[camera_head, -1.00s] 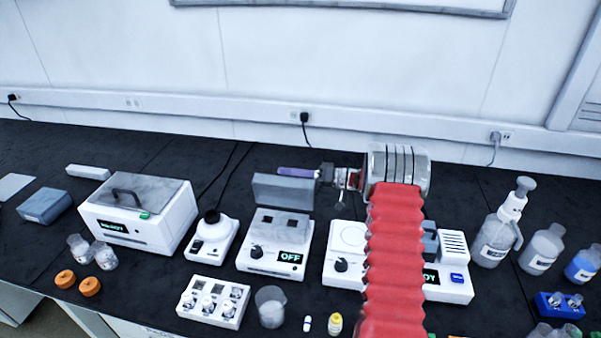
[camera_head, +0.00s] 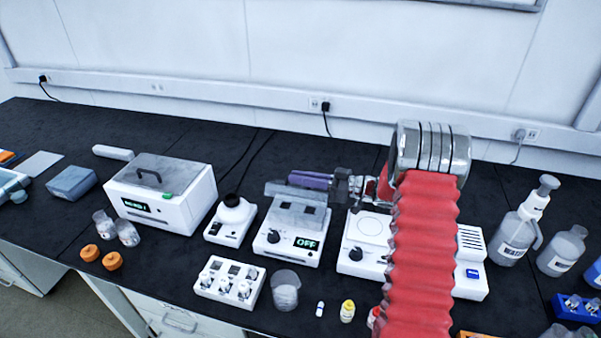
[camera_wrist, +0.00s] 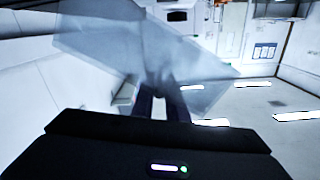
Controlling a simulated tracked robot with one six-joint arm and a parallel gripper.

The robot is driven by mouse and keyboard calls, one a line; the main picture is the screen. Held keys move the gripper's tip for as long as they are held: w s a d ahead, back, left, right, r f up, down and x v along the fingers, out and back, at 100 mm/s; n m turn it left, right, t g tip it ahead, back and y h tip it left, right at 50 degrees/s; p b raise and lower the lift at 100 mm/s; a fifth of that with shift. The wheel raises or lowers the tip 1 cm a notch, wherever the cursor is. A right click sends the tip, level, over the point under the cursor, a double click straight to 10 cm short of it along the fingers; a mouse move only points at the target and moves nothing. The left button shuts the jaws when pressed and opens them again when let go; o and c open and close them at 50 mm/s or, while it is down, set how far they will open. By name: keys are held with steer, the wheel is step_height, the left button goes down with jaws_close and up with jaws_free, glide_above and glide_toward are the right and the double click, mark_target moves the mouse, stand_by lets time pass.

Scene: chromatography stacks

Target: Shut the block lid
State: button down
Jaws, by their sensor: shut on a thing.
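The block heater (camera_head: 288,248) is a white box with a dark knob, an OFF display and a grey top with two dark openings. Its grey lid (camera_head: 279,190) stands raised and tilted along the back edge, off the block top. My gripper (camera_head: 296,179) reaches in from the right, its purple fingers at the lid's upper edge. In the wrist view, the lid is a translucent pale plate (camera_wrist: 115,48) running across the fingertips (camera_wrist: 158,92). The gripper is shut on the lid; the exact contact is partly hidden.
A white hotplate (camera_head: 357,262) stands to the right, partly behind my red arm. A small round-topped device (camera_head: 231,219) is close on the left. A white lidded instrument (camera_head: 160,195) is farther left.

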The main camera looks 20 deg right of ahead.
mark_target(297, 194)
steer(key=shift+s+a+f, duration=0.7)
steer(key=shift+s+f, duration=0.15)
steer(key=shift+s, duration=0.05)
steer(key=shift+s+a+f, duration=0.35)
steer(key=shift+s+f, duration=0.3)
steer(key=shift+s, duration=0.05)
steer(key=c, duration=1.9)
jaws_free()
steer(key=shift+r, duration=0.1)
steer(key=shift+o, duration=0.2)
steer(key=shift+a, duration=0.1)
